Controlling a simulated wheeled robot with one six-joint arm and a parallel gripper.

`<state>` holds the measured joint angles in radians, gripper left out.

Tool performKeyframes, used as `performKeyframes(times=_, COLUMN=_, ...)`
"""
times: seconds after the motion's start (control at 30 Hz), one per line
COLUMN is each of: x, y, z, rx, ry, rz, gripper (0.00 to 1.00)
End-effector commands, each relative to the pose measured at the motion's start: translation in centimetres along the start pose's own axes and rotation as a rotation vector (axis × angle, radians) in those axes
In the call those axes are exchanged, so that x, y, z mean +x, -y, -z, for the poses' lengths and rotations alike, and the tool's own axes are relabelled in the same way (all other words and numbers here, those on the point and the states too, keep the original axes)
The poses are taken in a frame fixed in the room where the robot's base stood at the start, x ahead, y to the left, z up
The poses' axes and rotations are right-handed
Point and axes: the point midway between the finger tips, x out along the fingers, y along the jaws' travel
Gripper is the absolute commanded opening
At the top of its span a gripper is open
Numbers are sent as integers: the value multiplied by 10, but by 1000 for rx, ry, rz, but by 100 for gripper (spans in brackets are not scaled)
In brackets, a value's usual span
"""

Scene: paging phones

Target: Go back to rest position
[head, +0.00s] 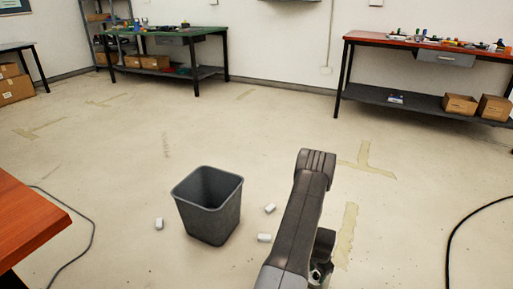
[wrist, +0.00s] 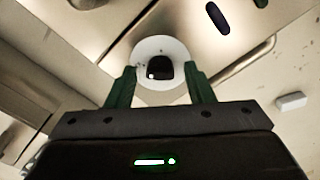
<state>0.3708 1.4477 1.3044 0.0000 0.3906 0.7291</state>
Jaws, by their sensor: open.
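My gripper (wrist: 160,70) is in the wrist view, its two green fingers spread apart. A white round thing with a dark centre (wrist: 145,82) shows between and beyond the fingers; I cannot tell what it is or whether the fingers touch it. In the head view my arm rises from the bottom edge, right of the middle, and bends at its top. The gripper cannot be made out there.
A grey, open bin (head: 212,228) stands on the floor left of my arm, with small white pieces (head: 264,237) around it. An orange-red table (head: 25,222) is at left. A red-topped bench (head: 385,40) and a green-topped bench (head: 205,31) stand behind. A black cable (head: 455,240) lies at right.

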Motion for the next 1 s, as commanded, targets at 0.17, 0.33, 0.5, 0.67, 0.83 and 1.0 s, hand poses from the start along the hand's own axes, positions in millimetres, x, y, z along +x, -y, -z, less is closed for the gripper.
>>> performKeyframes(times=0.17, x=-1, y=0, z=0, rx=87, ry=-1, rz=1, gripper=48)
performKeyframes(times=0.33, x=0, y=0, z=0, rx=125, ry=-1, rz=1, gripper=48)
performKeyframes(times=0.5, x=0, y=0, z=0, rx=129, ry=-1, rz=1, gripper=48)
performKeyframes(times=0.67, x=0, y=0, z=0, rx=128, ry=-1, rz=1, gripper=48)
performKeyframes(times=0.83, x=-7, y=1, z=-2, rx=113, ry=2, rz=-4, gripper=48)
performKeyframes(times=1.0, x=-25, y=3, z=-8, rx=71, ry=10, rz=-17, gripper=48)
